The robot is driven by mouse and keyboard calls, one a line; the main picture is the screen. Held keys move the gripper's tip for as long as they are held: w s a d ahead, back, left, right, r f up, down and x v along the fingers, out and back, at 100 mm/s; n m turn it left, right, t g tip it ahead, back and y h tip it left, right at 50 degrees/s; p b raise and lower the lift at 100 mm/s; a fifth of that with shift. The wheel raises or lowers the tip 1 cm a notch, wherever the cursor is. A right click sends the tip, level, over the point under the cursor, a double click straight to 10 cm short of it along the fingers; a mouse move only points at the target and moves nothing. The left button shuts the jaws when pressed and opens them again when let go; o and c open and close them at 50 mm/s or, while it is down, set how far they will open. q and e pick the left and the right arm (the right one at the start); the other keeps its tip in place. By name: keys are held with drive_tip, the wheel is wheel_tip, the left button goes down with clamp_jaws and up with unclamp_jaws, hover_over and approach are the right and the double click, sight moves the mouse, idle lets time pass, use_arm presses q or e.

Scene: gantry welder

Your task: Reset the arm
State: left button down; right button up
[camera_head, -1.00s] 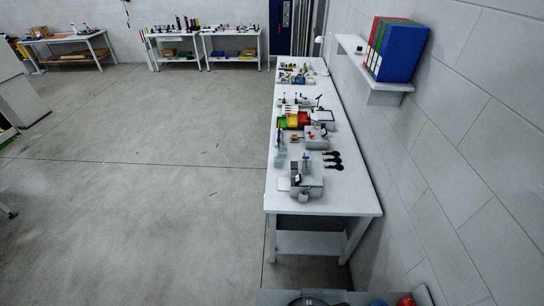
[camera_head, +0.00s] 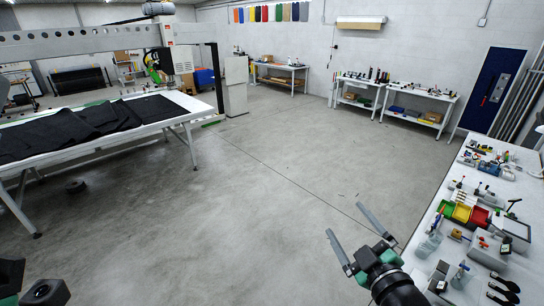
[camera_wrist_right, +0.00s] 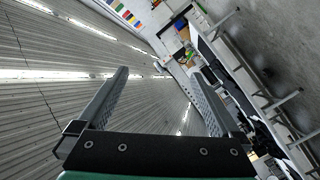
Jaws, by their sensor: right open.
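My right gripper (camera_head: 356,232) is in the lower right of the head view, raised above the grey floor, with its two grey fingers spread wide. Its fingers also show in the right wrist view (camera_wrist_right: 158,105), apart and with nothing between them. At the lower left edge of the head view are dark parts that may belong to my left arm. No fingers of my left gripper can be made out.
A white workbench (camera_head: 427,270) with tools and coloured bins stands at the right. A white table (camera_head: 193,109) with black cloth is at the left, under a gantry beam (camera_head: 90,38). More benches line the back wall. The middle floor is clear.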

drive_tip(key=s+a+r+m+t, duration=0.1)
drive_tip(key=s+r+t, duration=0.1)
drive_tip(key=r, duration=0.6)
drive_tip(key=s+a+r+t, duration=0.1)
drive_tip(key=s+r+t, duration=0.1)
drive_tip(key=r, duration=0.6)
drive_tip(key=s+d+r+m+t+h, duration=0.1)
drive_tip(key=s+r+m+t, duration=0.5)
drive_tip(key=s+r, duration=1)
drive_tip(key=shift+d+r+m+t, duration=0.3)
drive_tip(key=shift+d+r+m, duration=0.35)
drive_tip(key=shift+m, duration=0.95)
drive_tip(key=shift+d+f, duration=0.15)
